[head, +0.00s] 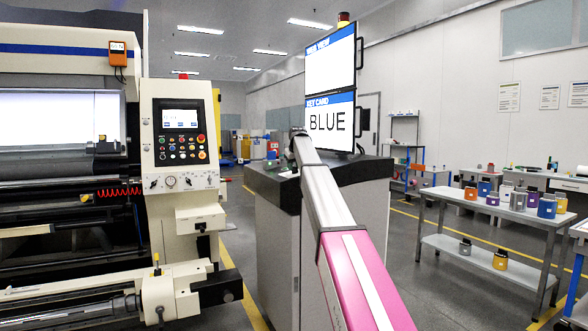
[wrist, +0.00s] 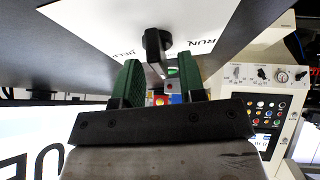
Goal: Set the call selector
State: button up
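The selector is a black knob (wrist: 154,45) on a white plate (wrist: 95,22) in the wrist view. Its bar lies roughly up and down in the picture, between a RUN label on the right and another label on the left that is hard to read. My gripper (wrist: 160,80) has two green fingers, apart with nothing between them. The knob's near end is just beyond the gap between the fingertips; I cannot tell whether they touch it. In the head view my arm reaches over the dark-topped console (head: 345,172), and the selector cannot be made out.
A screen (head: 330,124) on the console reads BLUE under a card heading; a blank white screen (head: 330,65) is above it. A machine control panel (head: 180,131) stands at left. A bench (head: 470,197) with several coloured containers is at right, with open floor between.

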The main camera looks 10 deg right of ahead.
jog(key=v, duration=0.9)
jog(key=shift+s+r, duration=0.15)
jog(key=shift+r, duration=0.1)
jog(key=shift+s, duration=0.1)
